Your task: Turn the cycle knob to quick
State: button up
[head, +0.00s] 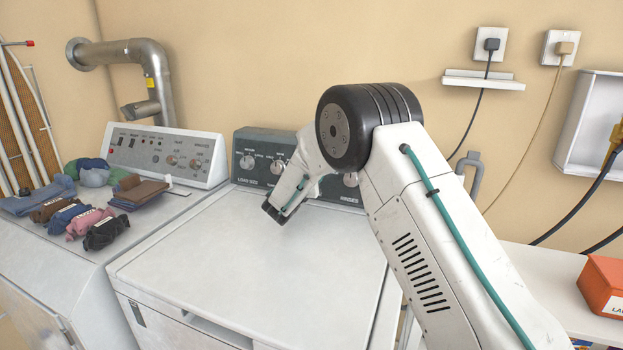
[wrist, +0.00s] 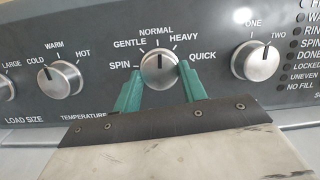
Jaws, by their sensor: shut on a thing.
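The cycle knob (wrist: 160,69) is a round silver dial on the dark grey control panel, in the middle of the wrist view. Its dark pointer line stands about straight up, at NORMAL. SPIN and GENTLE are printed to its left, HEAVY and QUICK to its right, with QUICK (wrist: 203,56) at the far right. My gripper (wrist: 160,82) has its two teal fingers on either side of the knob, shut on it. In the head view my arm hides the cycle knob and the fingertips.
The temperature knob (wrist: 60,79) is to the left and a ONE/TWO knob (wrist: 256,61) to the right. The white washer top (head: 240,255) below is clear. Folded clothes (head: 72,210) lie on the left machine. An orange box (head: 604,286) stands at the right.

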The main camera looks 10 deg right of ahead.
jog(key=m+g+h, duration=0.1)
jog(key=m, duration=0.3)
jog(key=shift+w+a+m, duration=0.1)
jog(key=shift+a+m, duration=0.05)
jog(key=shift+m, duration=0.25)
jog(key=m+g, duration=0.1)
jog(key=m, duration=0.3)
jog(key=shift+r+h, duration=0.1)
jog(key=shift+h, duration=0.2)
jog(key=m, duration=0.2)
jog(key=m+g, duration=0.1)
jog(key=m, duration=0.1)
jog(key=shift+w+r+g, duration=0.1)
jog(key=shift+g, duration=0.2)
jog(key=shift+m+g, duration=0.5)
jog(key=shift+m, duration=1.6)
jog(key=o, duration=1)
jog(key=shift+c, duration=0.2)
jog(key=shift+r, duration=0.1)
